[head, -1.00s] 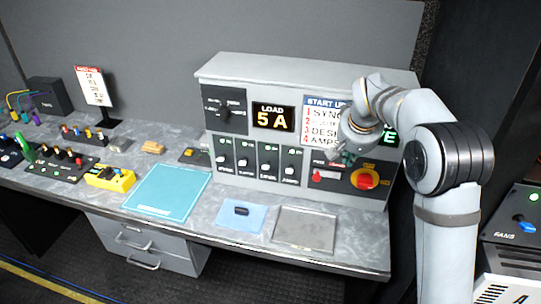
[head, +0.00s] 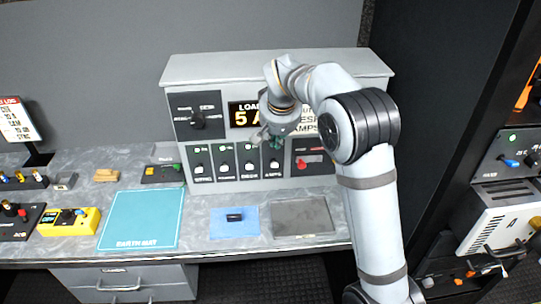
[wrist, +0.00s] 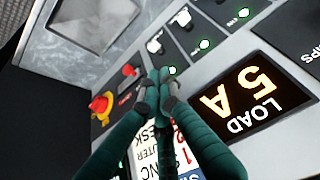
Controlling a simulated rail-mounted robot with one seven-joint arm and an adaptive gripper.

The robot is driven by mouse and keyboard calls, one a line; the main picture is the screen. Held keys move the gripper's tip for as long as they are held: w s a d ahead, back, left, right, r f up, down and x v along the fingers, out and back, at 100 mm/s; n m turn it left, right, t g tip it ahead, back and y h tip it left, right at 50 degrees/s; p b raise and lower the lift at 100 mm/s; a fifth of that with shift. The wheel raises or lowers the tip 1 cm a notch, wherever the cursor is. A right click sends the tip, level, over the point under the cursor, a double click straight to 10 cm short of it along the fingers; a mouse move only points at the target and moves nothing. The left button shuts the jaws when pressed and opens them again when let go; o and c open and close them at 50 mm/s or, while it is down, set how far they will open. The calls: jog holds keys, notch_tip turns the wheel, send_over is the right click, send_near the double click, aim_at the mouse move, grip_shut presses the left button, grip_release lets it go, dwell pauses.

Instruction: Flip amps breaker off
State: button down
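The amps breaker (head: 274,166) is the rightmost in a row of black breaker switches with white levers on the grey console. In the wrist view, which is turned nearly upside down, the nearest breaker (wrist: 155,47) appears to be the same one, its green lamp (wrist: 172,70) lit beside my fingertips. My gripper (head: 266,138) is in front of the console, just above that breaker. In the wrist view its teal fingers (wrist: 160,84) are drawn together with nothing visible between them. Whether they touch the console is unclear. The load display (head: 243,117) reads 5 A.
A red switch (head: 310,160) sits right of the breakers; a red-and-yellow knob (wrist: 101,104) shows in the wrist view. A rotary selector (head: 198,119) is at upper left. A blue pad (head: 234,228), grey tray (head: 303,232) and teal mat (head: 128,218) lie on the bench.

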jog(key=p, duration=0.3)
send_over(272, 162)
jog(key=s, duration=0.3)
jog(key=shift+w+d+f, duration=0.1)
jog(key=shift+d+f, duration=0.05)
jog(key=shift+f, duration=2.15)
jog(key=shift+w+d+f, duration=0.1)
jog(key=shift+d+f, duration=0.05)
jog(key=shift+f, duration=2.1)
jog(key=shift+s+f+b, duration=0.1)
jog(key=shift+b, duration=0.45)
